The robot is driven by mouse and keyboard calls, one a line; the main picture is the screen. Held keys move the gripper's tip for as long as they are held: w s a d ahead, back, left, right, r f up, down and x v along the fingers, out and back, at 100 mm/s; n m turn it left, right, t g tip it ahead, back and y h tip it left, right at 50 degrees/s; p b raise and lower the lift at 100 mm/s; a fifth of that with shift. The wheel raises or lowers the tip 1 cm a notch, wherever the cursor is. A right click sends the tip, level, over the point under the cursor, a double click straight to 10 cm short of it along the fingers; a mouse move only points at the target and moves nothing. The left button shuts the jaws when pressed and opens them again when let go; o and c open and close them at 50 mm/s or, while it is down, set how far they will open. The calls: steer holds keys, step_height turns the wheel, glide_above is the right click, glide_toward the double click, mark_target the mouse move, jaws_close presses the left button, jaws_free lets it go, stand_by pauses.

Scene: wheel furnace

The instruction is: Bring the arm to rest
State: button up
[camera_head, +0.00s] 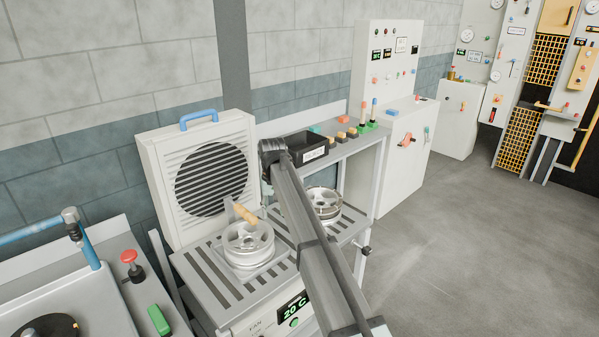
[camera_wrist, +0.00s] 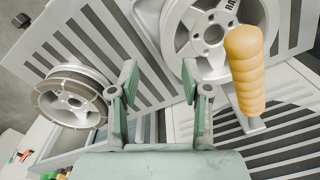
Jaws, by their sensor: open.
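My gripper (camera_wrist: 160,82) is open and empty in the wrist view, its two greenish fingers apart above the slatted rack. In the head view my arm reaches up from the lower right, and its end is by the fan, with the fingers mostly hidden. A silver wheel (camera_head: 248,246) lies on the slatted rack (camera_head: 205,275); it also shows at the top of the wrist view (camera_wrist: 208,36). A tan handle (camera_wrist: 246,68) on a grey metal piece is by this wheel, right of my fingers. A second wheel (camera_head: 325,205) lies farther right, partly behind my arm; it is left in the wrist view (camera_wrist: 70,102).
A white fan box (camera_head: 205,175) with a blue handle stands behind the rack. A black bin (camera_head: 308,152) sits on a shelf near my arm's end. A blue pipe (camera_head: 90,245) and red button (camera_head: 129,256) are at left. Open floor (camera_head: 450,240) lies to the right.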

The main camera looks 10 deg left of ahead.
steer(key=s+d+f+m, duration=0.1)
steer(key=s+d+f, duration=0.3)
steer(key=d+f, duration=0.5)
steer(key=s+d+f+m, duration=0.1)
steer(key=s+d+f, duration=0.3)
steer(key=d+f, duration=0.45)
steer(key=s+d+f+m, duration=0.1)
steer(key=s+d+f, duration=0.5)
steer(key=s+d, duration=0.5)
steer(key=s+d+f+m, duration=0.2)
steer(key=s+d+f, duration=0.5)
steer(key=s+d, duration=0.45)
steer(key=s+f+g, duration=0.3)
steer(key=s+f, duration=0.6)
steer(key=s, duration=0.5)
steer(key=s+f+g, duration=0.3)
steer(key=s+f, duration=0.5)
steer(key=s, duration=0.6)
steer(key=shift+f+g, duration=0.4)
